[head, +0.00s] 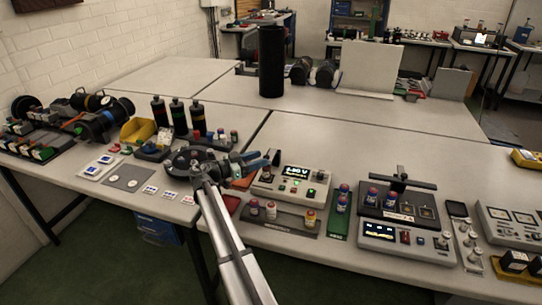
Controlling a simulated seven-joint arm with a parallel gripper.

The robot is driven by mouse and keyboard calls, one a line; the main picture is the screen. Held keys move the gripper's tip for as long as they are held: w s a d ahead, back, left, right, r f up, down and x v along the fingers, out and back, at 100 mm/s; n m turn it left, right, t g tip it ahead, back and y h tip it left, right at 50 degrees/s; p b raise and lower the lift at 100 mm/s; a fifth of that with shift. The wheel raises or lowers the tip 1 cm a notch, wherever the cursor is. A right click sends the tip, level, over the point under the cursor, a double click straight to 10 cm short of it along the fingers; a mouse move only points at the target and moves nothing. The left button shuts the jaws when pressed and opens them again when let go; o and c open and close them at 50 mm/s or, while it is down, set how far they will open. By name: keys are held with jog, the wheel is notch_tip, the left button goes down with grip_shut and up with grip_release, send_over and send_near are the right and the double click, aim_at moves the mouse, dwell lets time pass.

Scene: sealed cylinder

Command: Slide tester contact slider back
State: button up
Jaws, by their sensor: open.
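A tester (290,186) with a lit voltage display and several buttons stands near the front edge of the bench. A small dark upright piece (276,157) shows at its back left corner; I cannot tell whether it is the contact slider or part of my gripper. My gripper (262,162) is at the tester's left back side, pointing right. It is open, and no object shows held in it. Whether its fingers touch the tester is too small to tell. My arm comes up from the front edge, left of the tester.
Small capped cells stand on a grey tray (283,222) in front of the tester and on a green strip (339,222) to its right. A second device (405,235) with a black crossbar stands further right. A tall black cylinder (271,62) stands behind. The bench between is clear.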

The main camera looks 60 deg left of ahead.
aim_at(271, 160)
jog(key=shift+w, duration=2.9)
grip_shut()
